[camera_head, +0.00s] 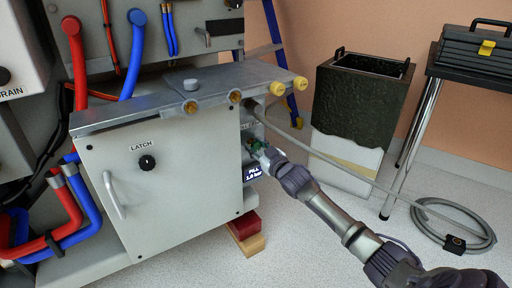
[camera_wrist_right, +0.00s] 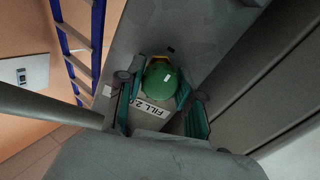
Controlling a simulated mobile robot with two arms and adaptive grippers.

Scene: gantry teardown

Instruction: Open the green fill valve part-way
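The green fill valve (camera_wrist_right: 160,82) is a round green knob with a small white mark on top, seen in the right wrist view next to a label (camera_wrist_right: 152,110) that reads like "FILL 2". In the head view only a bit of its green (camera_head: 255,144) shows on the side of the grey cabinet. My right gripper (camera_wrist_right: 160,88) has its two teal fingers on either side of the knob, with the tips close against it. In the head view my right gripper (camera_head: 263,152) reaches the cabinet side from the right. My left gripper is not in view.
The grey cabinet (camera_head: 190,170) has a front door with a LATCH knob (camera_head: 147,163). A small display (camera_head: 253,173) sits below the valve. A grey hose (camera_head: 340,165) runs past my right arm to a floor coil. A dark bin (camera_head: 358,100) and toolbox (camera_head: 475,48) stand right.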

